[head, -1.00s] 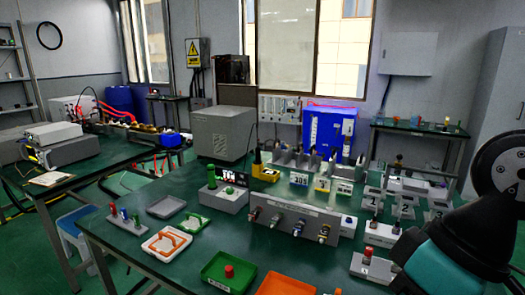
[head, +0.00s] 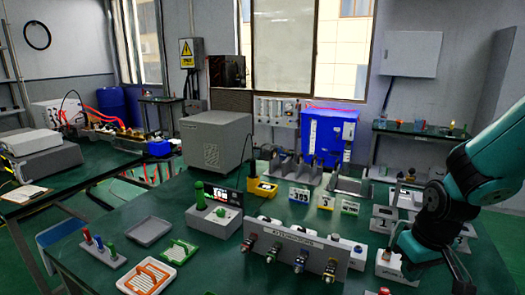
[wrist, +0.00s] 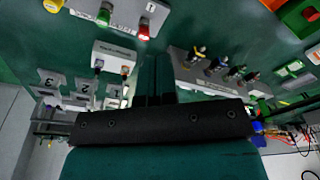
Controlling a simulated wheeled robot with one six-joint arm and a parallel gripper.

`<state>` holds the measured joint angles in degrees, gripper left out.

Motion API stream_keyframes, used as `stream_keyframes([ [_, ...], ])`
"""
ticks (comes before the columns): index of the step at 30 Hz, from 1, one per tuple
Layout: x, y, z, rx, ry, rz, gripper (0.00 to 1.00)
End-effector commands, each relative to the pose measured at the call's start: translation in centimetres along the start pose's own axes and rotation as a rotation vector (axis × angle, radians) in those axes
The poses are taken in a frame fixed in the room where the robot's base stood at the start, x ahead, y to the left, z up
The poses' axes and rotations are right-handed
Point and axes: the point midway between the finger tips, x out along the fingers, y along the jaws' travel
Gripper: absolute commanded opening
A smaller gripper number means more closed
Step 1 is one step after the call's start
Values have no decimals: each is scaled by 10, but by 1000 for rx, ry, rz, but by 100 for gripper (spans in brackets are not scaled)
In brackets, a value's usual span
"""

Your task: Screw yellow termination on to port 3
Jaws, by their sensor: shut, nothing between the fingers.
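A grey port box (head: 290,245) with a row of coloured connectors on its front stands mid-table in the head view. It also shows in the wrist view (wrist: 190,72). Its rightmost connector (head: 330,270) looks yellowish, and that one shows yellow in the wrist view (wrist: 198,52). I cannot tell whether it is the yellow termination, and the port numbers are unreadable. My gripper (wrist: 155,80) is shut and empty above the table. In the head view it is at the lower right, right of the port box, and its tips are hard to make out.
Grey stands numbered 1, 2 and 3 (wrist: 83,87) show at left in the wrist view, beside a white block (wrist: 115,55) with small fittings. A block with green and red caps (wrist: 125,20) is nearby. An orange-framed tray (head: 150,275) stands at front left.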

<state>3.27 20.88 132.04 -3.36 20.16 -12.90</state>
Motion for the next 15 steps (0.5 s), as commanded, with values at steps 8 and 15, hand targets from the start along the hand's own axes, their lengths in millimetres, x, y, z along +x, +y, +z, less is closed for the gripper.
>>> stream_keyframes([
  [8, 98, 128, 25, 100, -106, 219, 0],
  [15, 126, 159, 42, 103, -142, 282, 0],
])
